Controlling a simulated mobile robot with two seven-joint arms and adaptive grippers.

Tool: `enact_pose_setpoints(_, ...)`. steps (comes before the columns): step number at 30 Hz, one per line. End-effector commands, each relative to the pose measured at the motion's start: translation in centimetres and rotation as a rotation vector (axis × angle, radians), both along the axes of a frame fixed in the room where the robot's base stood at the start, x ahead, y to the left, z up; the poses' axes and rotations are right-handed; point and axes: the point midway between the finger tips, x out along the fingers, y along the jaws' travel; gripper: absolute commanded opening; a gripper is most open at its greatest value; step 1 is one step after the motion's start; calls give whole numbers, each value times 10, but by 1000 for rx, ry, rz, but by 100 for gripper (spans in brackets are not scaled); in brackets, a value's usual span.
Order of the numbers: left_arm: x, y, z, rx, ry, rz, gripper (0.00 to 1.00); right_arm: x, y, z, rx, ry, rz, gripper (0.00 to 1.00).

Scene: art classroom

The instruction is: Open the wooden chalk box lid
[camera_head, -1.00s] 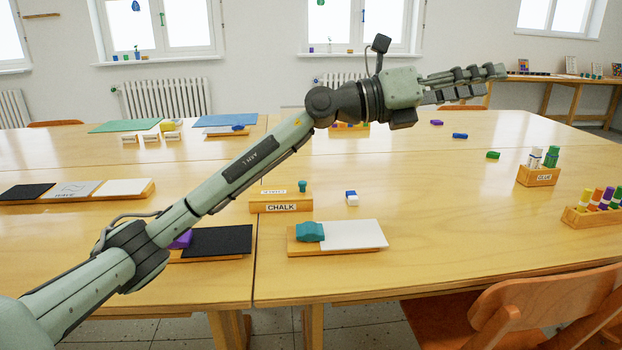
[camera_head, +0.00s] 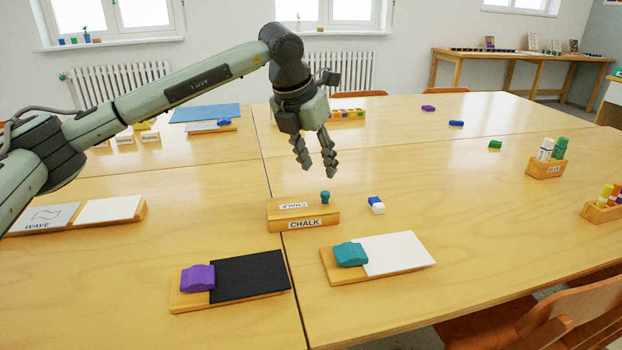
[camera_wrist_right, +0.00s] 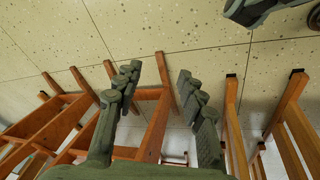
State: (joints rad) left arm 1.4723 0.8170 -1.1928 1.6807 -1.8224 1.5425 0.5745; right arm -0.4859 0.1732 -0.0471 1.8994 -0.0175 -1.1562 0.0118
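The wooden chalk box (camera_head: 318,224) sits on the table, with CHALK labels on its front and on its lid (camera_head: 293,206). The lid is closed and has a teal knob (camera_head: 325,197) toward its right end. My left gripper (camera_head: 315,172) is open and empty, pointing down above and behind the box, apart from it. My right gripper (camera_wrist_right: 158,88) shows only in the right wrist view. It is open and empty, with floor and wooden chair legs beyond its fingers.
A blue and white eraser (camera_head: 377,206) lies right of the box. A board with a teal block (camera_head: 351,254) and a black board with a purple block (camera_head: 198,278) lie in front. A glue holder (camera_head: 545,168) stands at the right. Table between is clear.

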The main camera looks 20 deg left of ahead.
Motion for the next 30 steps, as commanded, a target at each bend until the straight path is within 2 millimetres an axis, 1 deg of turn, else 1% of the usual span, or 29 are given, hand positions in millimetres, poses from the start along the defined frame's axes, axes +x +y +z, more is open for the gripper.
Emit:
enact_pose_setpoints(2,0,4,-3,12,6,11,39,1,2,1,0,0,2,40)
enact_pose_setpoints(5,3,3,-12,14,10,12,39,0,2,-1,2,2,2,40)
enact_pose_setpoints(12,18,-1,-47,12,8,10,39,-1,2,-9,7,5,1,40)
enact_pose_setpoints(16,24,-2,-63,11,9,9,39,-1,2,-13,9,6,2,40)
enact_pose_setpoints(21,28,-4,-71,11,6,8,39,-2,2,-16,10,8,1,40)
enact_pose_setpoints(28,28,-4,-72,11,6,8,39,-2,3,-16,11,8,1,40)
enact_pose_setpoints(29,28,-4,-72,11,6,8,36,-2,3,-16,11,8,1,40)
enact_pose_setpoints(30,28,-4,-72,11,6,8,31,-2,3,-16,11,8,1,40)
